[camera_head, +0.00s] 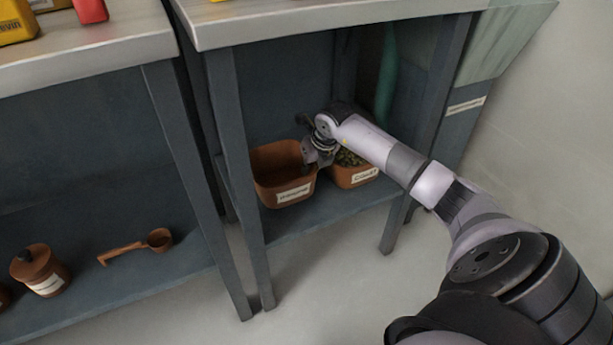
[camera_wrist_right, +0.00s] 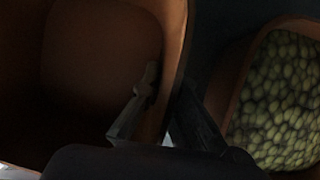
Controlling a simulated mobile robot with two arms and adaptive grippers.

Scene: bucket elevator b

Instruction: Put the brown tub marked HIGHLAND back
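A brown, square-mouthed tub (camera_head: 272,160) with a pale label stands on the lower shelf of the right-hand bench. Its lettering is too small to read surely. It looks empty inside, also in the right wrist view (camera_wrist_right: 95,45). My right gripper (camera_head: 309,155) reaches down at its right wall. In the right wrist view, the fingers (camera_wrist_right: 168,85) close in on that wall, one inside the tub and one outside, and appear shut on it. Whether the tub's base touches the shelf is hard to tell. My left gripper is not in view.
A second brown tub (camera_head: 345,182) holding green pellets stands close on the right; the pellets (camera_wrist_right: 280,100) show in the right wrist view. Bench legs flank the opening. A lidded brown jar (camera_head: 38,270) and a brown scoop (camera_head: 140,246) lie on the left bench's lower shelf.

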